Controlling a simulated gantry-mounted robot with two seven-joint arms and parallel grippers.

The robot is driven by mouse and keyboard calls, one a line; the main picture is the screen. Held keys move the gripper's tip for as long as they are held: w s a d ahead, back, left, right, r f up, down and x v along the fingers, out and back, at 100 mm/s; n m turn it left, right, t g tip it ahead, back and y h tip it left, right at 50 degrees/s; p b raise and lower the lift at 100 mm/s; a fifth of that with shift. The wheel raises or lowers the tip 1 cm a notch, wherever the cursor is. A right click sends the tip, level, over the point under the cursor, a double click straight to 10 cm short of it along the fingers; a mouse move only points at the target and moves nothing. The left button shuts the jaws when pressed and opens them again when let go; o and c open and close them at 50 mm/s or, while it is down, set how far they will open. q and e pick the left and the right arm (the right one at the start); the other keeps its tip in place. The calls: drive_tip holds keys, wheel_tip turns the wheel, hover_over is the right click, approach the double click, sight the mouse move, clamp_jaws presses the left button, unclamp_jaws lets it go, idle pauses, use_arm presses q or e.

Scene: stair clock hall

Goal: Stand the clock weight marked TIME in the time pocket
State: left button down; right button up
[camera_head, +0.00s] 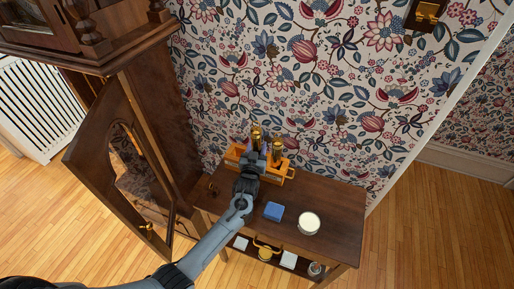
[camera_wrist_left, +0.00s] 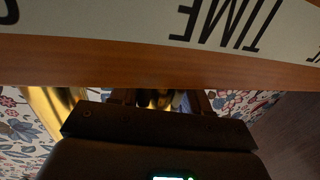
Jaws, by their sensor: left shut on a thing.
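A wooden rack (camera_head: 288,172) stands on the side table against the wall. A brass weight (camera_head: 256,134) shows at the rack, just behind my left gripper (camera_head: 262,154). A second brass weight (camera_head: 277,147) stands just right of the gripper. My left gripper is shut on a brass weight, mostly hidden by the fingers; a brass glint shows between them in the left wrist view (camera_wrist_left: 158,102). Its marking cannot be read. A pale label strip (camera_wrist_left: 215,22) on the rack reads TIME upside down. Whether the held weight is seated in a pocket is hidden. My right gripper is not in view.
The side table (camera_head: 335,200) also bears a blue box (camera_head: 274,211) and a round white-topped thing (camera_head: 309,223). Its lower shelf holds small items. A tall clock with an open door (camera_head: 120,160) stands close on the left. The table's right end is clear.

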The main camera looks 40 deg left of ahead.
use_arm(q)
drive_tip(key=shift+f+b, duration=0.4)
drive_tip(key=shift+b, duration=0.05)
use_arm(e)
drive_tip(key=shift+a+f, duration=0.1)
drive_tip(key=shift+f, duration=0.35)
